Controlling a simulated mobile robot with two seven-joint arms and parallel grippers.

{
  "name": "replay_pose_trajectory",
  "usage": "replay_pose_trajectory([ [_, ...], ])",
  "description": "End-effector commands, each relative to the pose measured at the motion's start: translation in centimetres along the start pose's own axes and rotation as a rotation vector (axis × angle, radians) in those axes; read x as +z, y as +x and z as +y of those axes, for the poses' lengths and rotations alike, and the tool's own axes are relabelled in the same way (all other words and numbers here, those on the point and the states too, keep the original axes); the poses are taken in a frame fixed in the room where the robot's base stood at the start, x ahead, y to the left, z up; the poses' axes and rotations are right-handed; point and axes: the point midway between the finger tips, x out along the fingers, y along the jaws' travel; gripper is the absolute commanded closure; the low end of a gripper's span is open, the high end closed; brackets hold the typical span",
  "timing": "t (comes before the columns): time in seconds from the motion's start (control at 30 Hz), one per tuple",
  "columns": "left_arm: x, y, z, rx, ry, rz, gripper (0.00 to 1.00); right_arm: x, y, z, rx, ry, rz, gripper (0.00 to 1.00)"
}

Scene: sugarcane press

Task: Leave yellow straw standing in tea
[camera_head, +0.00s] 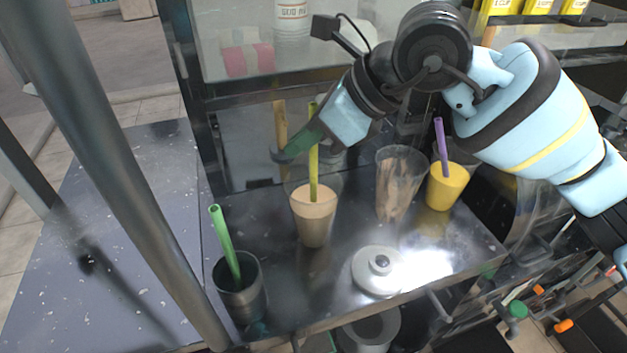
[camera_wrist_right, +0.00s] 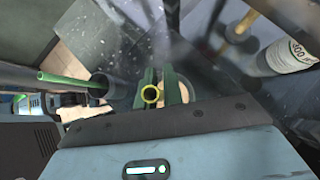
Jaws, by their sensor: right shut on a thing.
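A yellow straw (camera_head: 313,165) stands nearly upright in a clear cup of tan milk tea (camera_head: 314,215) on the steel counter. Its lower end is inside the cup. My right gripper (camera_head: 312,140) is shut on the straw's upper part, above the cup's rim. In the right wrist view, the straw's open top (camera_wrist_right: 150,94) shows between the green fingers, with the tan tea (camera_wrist_right: 184,92) partly visible below. My left gripper is not in view.
A round steel lid (camera_head: 378,270) lies on the counter (camera_head: 335,285).

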Motion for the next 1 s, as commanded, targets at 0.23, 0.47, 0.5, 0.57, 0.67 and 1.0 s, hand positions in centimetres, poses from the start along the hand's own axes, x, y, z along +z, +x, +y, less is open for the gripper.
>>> replay_pose_trajectory([
  [0.23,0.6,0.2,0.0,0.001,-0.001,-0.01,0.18,-0.8,0.9,0.0,0.001,0.002,0.0,1.0],
  [0.47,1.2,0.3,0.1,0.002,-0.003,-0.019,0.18,-1.5,1.6,0.0,0.002,0.001,0.0,1.0],
  [0.5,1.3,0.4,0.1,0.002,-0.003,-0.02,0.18,-1.6,1.7,0.0,0.002,0.001,0.0,1.0],
  [0.57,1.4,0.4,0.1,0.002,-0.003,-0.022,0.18,-1.8,1.9,0.0,0.001,0.001,0.0,1.0],
  [0.67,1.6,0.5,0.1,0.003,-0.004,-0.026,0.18,-2.1,2.2,0.0,0.001,0.001,0.0,1.0],
  [1.0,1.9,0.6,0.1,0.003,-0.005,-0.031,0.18,-2.5,2.6,0.0,0.0,0.0,-0.001,1.0],
])
